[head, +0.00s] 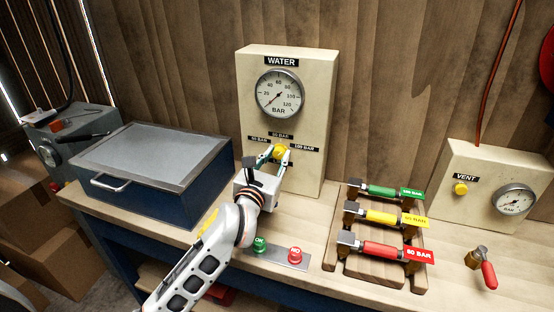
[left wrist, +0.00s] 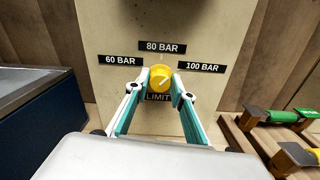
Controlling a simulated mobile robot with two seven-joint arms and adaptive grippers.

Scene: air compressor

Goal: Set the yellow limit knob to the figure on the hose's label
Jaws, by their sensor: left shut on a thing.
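The yellow limit knob (head: 280,150) is on the cream WATER panel (head: 315,90), below a gauge whose needle sits at the low end. In the left wrist view the knob (left wrist: 161,77) has labels 60 BAR at left, 80 BAR above and 100 BAR at right. Its pale mark seems to slant up and right; the exact setting is unclear. My left gripper (head: 277,153) is shut on the knob, one finger at each side. Green, yellow and red hose pieces (head: 380,190) lie on a wooden rack with BAR tags; the green tag seems to read 100. My right gripper is out of view.
A blue case (head: 130,195) stands at left. Green OK (head: 260,243) and red NO (head: 295,255) buttons sit on a plate in front of the panel. A VENT box (head: 490,165) and a red-handled valve (head: 487,272) are at right.

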